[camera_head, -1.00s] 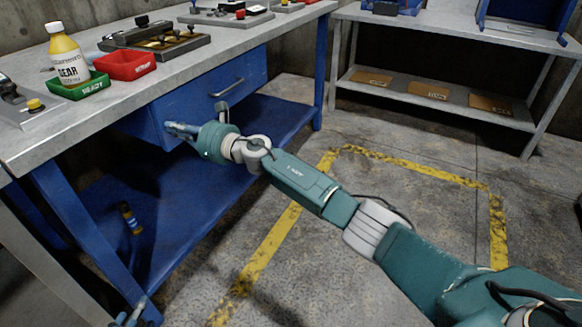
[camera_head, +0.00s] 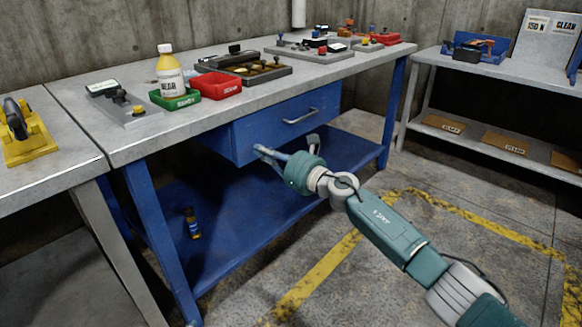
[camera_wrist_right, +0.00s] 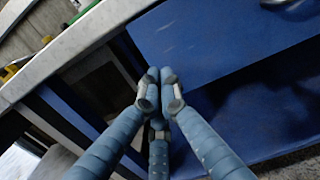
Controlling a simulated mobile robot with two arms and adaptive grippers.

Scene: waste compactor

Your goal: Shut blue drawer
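The blue drawer (camera_head: 285,122) hangs under the grey-topped workbench (camera_head: 330,66). Its front stands out from the bench and part of its left side shows, so it is open. A metal handle (camera_head: 300,116) is on its front. My right gripper (camera_head: 261,151) is at the lower left of the drawer front, away from the handle. In the right wrist view its fingertips (camera_wrist_right: 160,88) are together with nothing between them, over the left edge of the blue drawer front (camera_wrist_right: 205,50). I cannot tell whether they touch it. My left gripper is not in view.
A blue lower shelf (camera_head: 240,215) lies beneath the drawer. A second shelved table (camera_head: 490,72) is at right. Yellow-marked floor is clear.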

